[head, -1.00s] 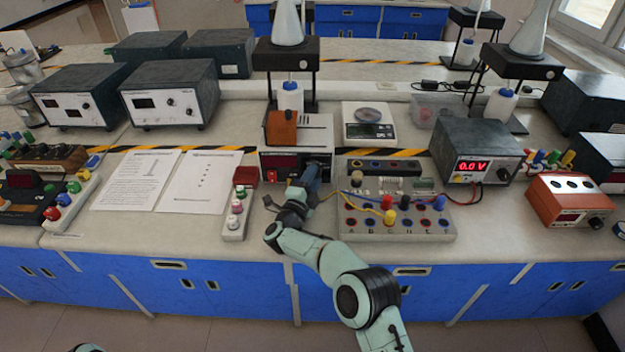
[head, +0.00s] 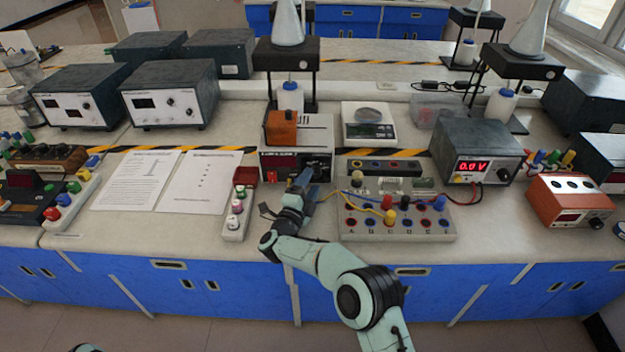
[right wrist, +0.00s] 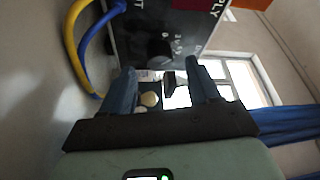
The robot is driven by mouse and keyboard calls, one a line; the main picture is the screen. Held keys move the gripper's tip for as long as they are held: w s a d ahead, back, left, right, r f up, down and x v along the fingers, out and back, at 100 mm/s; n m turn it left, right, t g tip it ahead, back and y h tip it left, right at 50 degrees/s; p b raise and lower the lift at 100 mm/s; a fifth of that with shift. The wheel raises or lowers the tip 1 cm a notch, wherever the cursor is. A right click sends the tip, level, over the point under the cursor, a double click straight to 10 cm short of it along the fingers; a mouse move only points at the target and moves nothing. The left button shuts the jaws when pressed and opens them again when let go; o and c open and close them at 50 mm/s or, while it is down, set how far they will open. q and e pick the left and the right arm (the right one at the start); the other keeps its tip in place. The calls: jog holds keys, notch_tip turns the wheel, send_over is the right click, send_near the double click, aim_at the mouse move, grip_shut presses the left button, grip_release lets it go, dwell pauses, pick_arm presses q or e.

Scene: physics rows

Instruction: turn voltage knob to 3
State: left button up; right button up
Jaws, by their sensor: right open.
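The power supply (head: 297,166) is a light box with a dark front panel at the middle of the bench. Its front is partly hidden behind my right gripper in the head view. In the right wrist view its dark panel (right wrist: 198,32) shows white lettering and a round black knob (right wrist: 160,51) with small marks around it. My right gripper (head: 302,181) is just in front of this panel. In the right wrist view its blue fingers (right wrist: 161,84) are apart and empty, with the knob beyond them and not touched. My left gripper is out of view.
A grey terminal board (head: 400,222) with blue and yellow leads is close on the right. A white strip of knobs (head: 234,226) is on the left, beside paper sheets (head: 190,185). Another supply (head: 475,150) reads 0.0 V. An orange block (head: 281,127) sits on the power supply.

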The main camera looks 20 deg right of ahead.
jog(key=v, duration=0.5)
jog(key=shift+a, duration=0.1)
dwell(0.4)
